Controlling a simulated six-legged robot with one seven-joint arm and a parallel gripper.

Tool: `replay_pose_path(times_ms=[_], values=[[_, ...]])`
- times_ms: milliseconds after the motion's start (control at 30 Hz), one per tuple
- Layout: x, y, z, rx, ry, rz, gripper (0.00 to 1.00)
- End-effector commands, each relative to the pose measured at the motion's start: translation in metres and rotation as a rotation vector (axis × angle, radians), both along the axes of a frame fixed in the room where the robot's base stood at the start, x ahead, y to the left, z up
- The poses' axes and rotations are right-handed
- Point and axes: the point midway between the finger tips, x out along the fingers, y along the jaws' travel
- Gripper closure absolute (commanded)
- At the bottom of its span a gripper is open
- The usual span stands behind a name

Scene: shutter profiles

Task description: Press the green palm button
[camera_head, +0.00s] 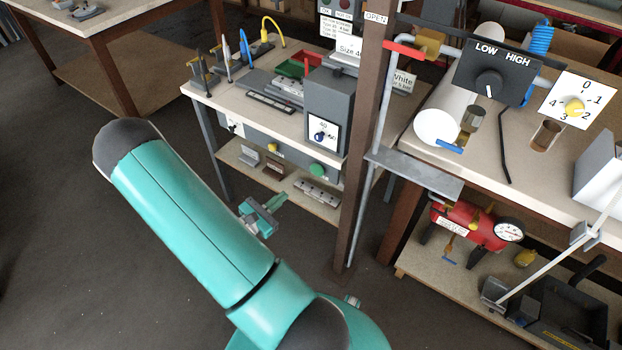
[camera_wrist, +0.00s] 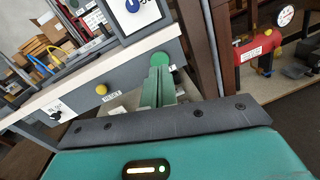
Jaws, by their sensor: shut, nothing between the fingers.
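The green palm button (camera_head: 317,170) is a round green disc on the grey front panel under the left workbench's top. It also shows in the wrist view (camera_wrist: 160,58), straight beyond my fingertips, which cover its lower edge. My gripper (camera_head: 280,200) is shut and empty, its green fingers together. In the head view it is below and left of the button, with a gap between them. The fingers (camera_wrist: 158,72) point toward the button in the wrist view.
A yellow knob (camera_wrist: 101,89) is on the same panel, left of the button. A brown post (camera_head: 362,130) stands just right of it. A lower shelf (camera_head: 250,170) with metal parts lies below the panel. A red tank (camera_head: 470,223) is under the right bench.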

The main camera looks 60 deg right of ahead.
Motion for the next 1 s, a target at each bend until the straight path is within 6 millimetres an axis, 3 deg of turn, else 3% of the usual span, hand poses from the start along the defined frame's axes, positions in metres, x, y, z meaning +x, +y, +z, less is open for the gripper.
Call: replay_pose_path(times_ms=[100, 300, 767, 1000], values=[[-0.009, -0.009, -0.035, -0.005, 0.11, 0.093, 1.0], [-0.016, -0.014, -0.064, -0.002, 0.192, 0.182, 1.0], [-0.016, -0.019, -0.066, -0.002, 0.197, 0.19, 1.0], [-0.021, -0.053, -0.063, -0.001, 0.195, 0.186, 1.0]])
